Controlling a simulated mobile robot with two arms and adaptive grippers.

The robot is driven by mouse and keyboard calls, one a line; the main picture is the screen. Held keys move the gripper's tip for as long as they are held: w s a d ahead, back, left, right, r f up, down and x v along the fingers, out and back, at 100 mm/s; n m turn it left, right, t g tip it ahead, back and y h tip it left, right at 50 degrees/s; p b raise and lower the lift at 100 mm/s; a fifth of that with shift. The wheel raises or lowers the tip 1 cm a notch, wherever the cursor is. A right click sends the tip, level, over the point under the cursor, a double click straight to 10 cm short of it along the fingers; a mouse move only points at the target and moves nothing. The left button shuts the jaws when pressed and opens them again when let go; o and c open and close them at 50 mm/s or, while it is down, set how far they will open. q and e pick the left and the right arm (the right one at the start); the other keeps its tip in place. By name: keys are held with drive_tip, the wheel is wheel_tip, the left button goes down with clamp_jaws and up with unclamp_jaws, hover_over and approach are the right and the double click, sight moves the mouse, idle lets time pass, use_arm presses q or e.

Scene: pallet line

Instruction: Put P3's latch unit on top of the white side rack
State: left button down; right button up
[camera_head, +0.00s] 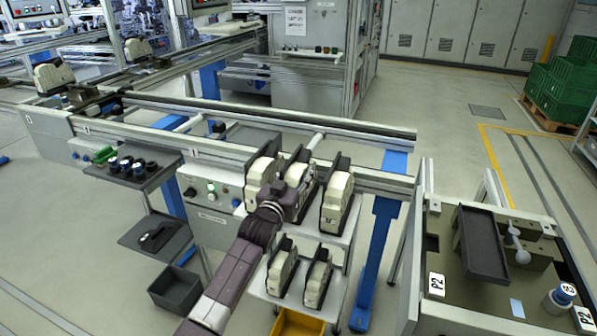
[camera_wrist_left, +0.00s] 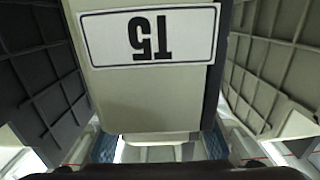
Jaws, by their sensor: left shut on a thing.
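The white side rack (camera_head: 346,236) stands in the middle of the head view. Its top level holds pale latch units in dark holders: a left one (camera_head: 258,178), a middle one (camera_head: 298,174) and a right one (camera_head: 337,203). My left gripper (camera_head: 294,188) is at the middle unit and shut on it. In the left wrist view a pale unit labelled T5 (camera_wrist_left: 150,95), seen upside down, fills the middle between dark ribbed walls. The fingertips' contact is mostly hidden. I cannot see whether the unit rests fully in its holder. No P3 label is readable. My right gripper is out of view.
Two more units (camera_head: 318,283) stand on the rack's lower level, above a yellow bin (camera_head: 298,322). A pallet marked P2 (camera_head: 428,318) with a dark tray (camera_head: 482,245) is at the right. The conveyor rail (camera_head: 380,180) runs behind the rack. Open floor lies beyond.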

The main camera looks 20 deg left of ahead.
use_arm(q)
drive_tip(key=c, duration=1.3)
unclamp_jaws()
drive_tip(key=shift+o, duration=0.2)
drive_tip(key=s, duration=1.2)
drive_tip(key=shift+a+b, duration=0.2)
drive_tip(key=shift+b, duration=0.2)
